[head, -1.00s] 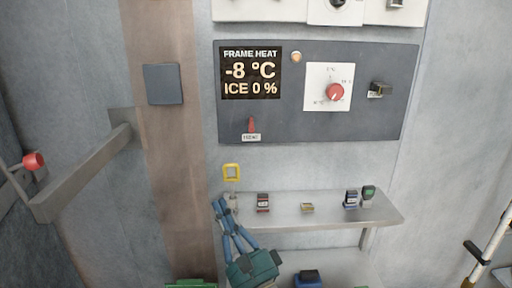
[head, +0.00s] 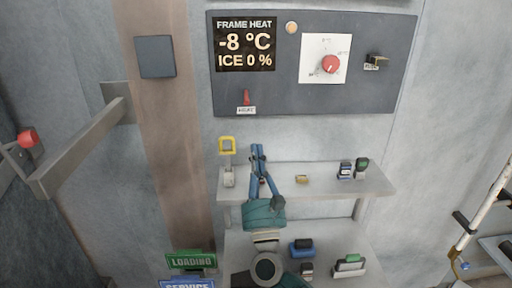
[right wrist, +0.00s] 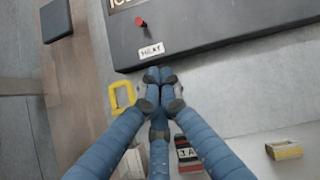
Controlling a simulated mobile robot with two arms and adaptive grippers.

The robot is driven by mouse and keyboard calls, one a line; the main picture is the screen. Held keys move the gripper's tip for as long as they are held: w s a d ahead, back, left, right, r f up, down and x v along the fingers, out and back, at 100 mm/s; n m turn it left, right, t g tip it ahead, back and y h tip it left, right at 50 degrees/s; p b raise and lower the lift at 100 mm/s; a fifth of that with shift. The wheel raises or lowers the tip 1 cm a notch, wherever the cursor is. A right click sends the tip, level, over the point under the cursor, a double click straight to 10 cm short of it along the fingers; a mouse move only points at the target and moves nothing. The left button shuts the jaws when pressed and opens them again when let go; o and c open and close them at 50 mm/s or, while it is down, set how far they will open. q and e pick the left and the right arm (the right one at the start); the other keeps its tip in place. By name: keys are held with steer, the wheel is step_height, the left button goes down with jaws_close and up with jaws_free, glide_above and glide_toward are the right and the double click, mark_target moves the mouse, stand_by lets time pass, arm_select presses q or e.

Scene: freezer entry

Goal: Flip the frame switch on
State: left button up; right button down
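The dark grey FRAME HEAT panel (head: 300,98) is on the wall. It holds a small red switch lever (head: 246,97) above a white label (head: 246,110). The lever also shows in the right wrist view (right wrist: 140,22); its label seems to read HEAT. At the panel's right is another dark switch (head: 376,61) with a label too small to read. The display (head: 244,44) reads -8 °C and ICE 0 %. My right gripper (head: 258,150) has its blue fingers together and empty, below the panel and right of the red lever, apart from it. My left gripper is out of view.
A red knob (head: 330,64) on a white dial plate and a round lamp (head: 292,28) are on the panel. Below, a metal shelf (head: 325,186) carries several small items and a yellow-looped padlock (head: 227,146). A bracket (head: 85,145) juts out at left.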

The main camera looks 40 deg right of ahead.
mark_target(246, 97)
steer(key=p+x, duration=0.3)
steer(key=x, duration=0.5)
steer(key=shift+s+r, duration=0.2)
steer(key=a+r+p, duration=0.1)
steer(key=s+r+p, duration=0.1)
steer(key=r, duration=0.1)
steer(key=shift+a, duration=0.35)
